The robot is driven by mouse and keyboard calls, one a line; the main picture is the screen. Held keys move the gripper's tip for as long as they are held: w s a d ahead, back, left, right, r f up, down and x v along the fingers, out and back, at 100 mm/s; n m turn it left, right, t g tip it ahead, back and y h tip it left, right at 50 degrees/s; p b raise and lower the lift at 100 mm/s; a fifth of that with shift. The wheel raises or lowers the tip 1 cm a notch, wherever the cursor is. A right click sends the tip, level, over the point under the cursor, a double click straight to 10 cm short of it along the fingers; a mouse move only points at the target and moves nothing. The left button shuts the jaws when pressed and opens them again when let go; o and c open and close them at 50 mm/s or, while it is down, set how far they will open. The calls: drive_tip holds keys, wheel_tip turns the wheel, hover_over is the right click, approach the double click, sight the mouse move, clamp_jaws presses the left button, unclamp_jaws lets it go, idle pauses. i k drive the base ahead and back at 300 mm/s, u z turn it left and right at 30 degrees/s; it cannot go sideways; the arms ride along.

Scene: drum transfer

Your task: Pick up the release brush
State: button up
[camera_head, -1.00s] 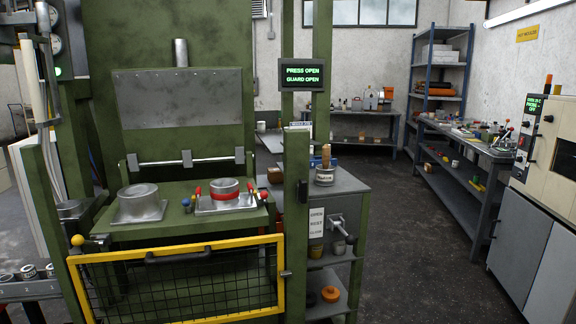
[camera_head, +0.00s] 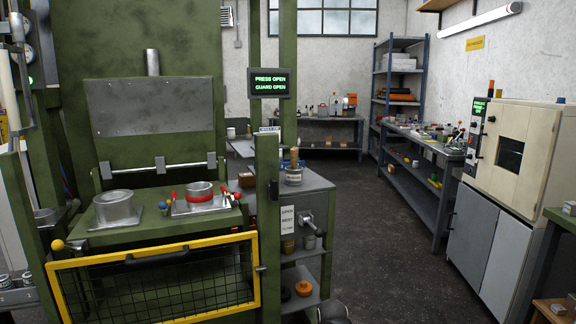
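The brush stands upright in a small labelled pot (camera_head: 293,177) on the grey side table, right of the press. Its wooden handle (camera_head: 294,157) sticks up out of the pot, and its bristles are hidden inside. The label is too small to read surely. My gripper is not in view; a dark rounded piece at the bottom edge may be part of my arm.
The green press post (camera_head: 267,210) stands just left of the pot. The yellow-framed guard (camera_head: 155,285) fronts the press, whose screen (camera_head: 272,83) reads press open, guard open. The side table (camera_head: 318,183) has lower shelves. Dark floor (camera_head: 385,250) is clear to its right.

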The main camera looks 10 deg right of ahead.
sight(294, 152)
drive_tip(key=i, duration=0.95)
